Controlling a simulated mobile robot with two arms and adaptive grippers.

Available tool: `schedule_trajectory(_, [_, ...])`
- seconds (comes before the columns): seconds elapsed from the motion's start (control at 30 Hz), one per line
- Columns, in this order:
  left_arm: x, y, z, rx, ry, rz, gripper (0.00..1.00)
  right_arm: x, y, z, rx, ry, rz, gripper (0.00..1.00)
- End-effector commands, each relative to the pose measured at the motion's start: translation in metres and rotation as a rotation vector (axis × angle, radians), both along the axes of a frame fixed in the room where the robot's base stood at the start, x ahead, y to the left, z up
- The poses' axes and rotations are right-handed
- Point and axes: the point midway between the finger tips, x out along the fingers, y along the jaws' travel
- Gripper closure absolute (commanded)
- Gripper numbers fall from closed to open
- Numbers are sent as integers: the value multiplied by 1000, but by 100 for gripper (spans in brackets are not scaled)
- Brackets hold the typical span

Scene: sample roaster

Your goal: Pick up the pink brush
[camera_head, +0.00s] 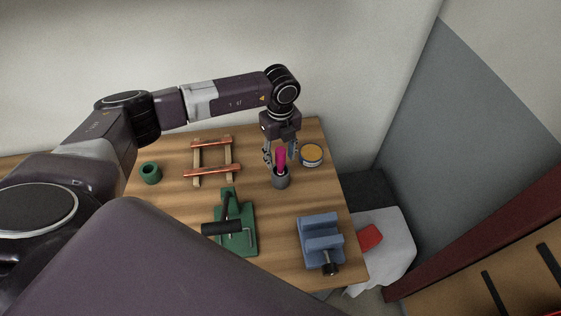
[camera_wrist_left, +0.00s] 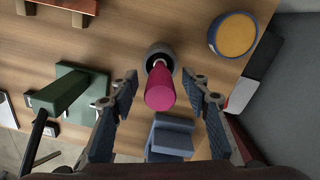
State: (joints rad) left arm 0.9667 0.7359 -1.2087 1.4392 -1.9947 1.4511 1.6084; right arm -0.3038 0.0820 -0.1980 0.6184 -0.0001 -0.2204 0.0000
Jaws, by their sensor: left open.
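The pink brush (camera_head: 281,156) stands upright in a small dark grey cup (camera_head: 281,181) near the back right of the wooden table. In the left wrist view the brush's pink handle (camera_wrist_left: 160,90) points up toward the camera, with the cup (camera_wrist_left: 160,57) around its lower end. My left gripper (camera_head: 281,160) points down over the cup. Its fingers (camera_wrist_left: 164,84) are open, one on each side of the handle, with a visible gap on both sides. The brush's lower end is hidden in the cup. My right gripper is in neither view.
A round tin with an orange-yellow top (camera_head: 312,154) stands close to the right of the cup. A blue vise (camera_head: 321,241), a green press-like tool (camera_head: 236,238), a wood-and-copper rack (camera_head: 212,170) and a green cup (camera_head: 151,173) are also on the table (camera_head: 281,230).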

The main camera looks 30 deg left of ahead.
Motion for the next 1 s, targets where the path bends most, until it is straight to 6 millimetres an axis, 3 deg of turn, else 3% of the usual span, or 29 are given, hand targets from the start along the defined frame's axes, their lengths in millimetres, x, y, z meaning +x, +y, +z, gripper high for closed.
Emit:
schedule_trajectory(0.2, [0, 0, -21, 1, 1, 0, 57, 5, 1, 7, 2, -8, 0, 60])
schedule_trajectory(0.43, [0, 0, -22, 0, 0, -1, 58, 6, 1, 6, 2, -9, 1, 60])
schedule_trajectory(0.8, [0, 0, -22, 1, -1, 0, 99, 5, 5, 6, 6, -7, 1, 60])
schedule_trajectory(1.0, [0, 0, -21, 0, -1, 0, 100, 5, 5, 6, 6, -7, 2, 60])
